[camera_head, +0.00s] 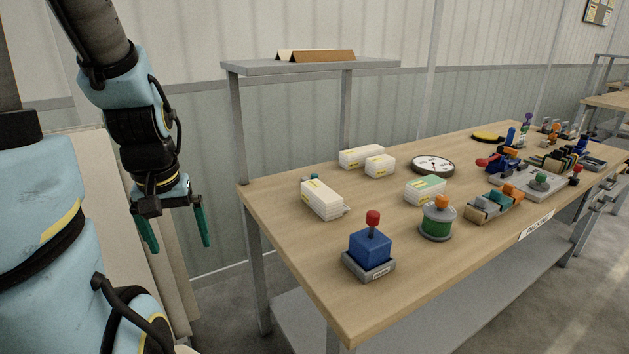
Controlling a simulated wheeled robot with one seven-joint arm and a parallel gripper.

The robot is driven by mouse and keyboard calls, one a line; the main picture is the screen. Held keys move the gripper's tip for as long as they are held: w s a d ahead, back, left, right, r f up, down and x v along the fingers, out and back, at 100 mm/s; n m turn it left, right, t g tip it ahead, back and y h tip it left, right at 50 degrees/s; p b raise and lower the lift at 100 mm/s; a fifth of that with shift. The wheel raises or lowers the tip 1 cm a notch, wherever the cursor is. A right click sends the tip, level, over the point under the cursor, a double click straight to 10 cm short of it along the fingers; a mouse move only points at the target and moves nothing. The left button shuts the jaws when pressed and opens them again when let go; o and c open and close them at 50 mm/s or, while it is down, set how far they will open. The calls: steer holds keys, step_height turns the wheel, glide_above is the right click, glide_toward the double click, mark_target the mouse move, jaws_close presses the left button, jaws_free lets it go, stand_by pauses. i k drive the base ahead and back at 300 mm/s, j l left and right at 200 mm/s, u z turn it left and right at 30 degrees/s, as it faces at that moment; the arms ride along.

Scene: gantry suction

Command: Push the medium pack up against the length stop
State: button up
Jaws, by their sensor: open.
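My gripper (180,246) hangs at the left with its two green fingers apart and empty, clear of the table's left end. Several pale packs lie on the table. One white pack with a yellow label (322,200) lies near the left edge, with a small grey part touching or beside its right end. A long white pack (361,155) lies farther back, with a shorter white pack (379,166) just in front of it. A green-topped pack (425,187) lies to the right. I cannot tell which is the medium pack or which part is the length stop.
The wooden table (300,250) also holds a blue block with a red knob (370,249), a green spool (437,222), a round dial (433,165) and several fixtures at right. A raised grey shelf (310,66) stands over the back left. Bare wood lies between the packs.

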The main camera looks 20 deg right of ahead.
mark_target(328, 204)
steer(key=i+j+z, duration=0.3)
steer(key=i+z, duration=0.15)
steer(key=i, duration=0.15)
steer(key=i+j+z, duration=0.45)
steer(key=i+j, duration=0.05)
steer(key=i, duration=0.05)
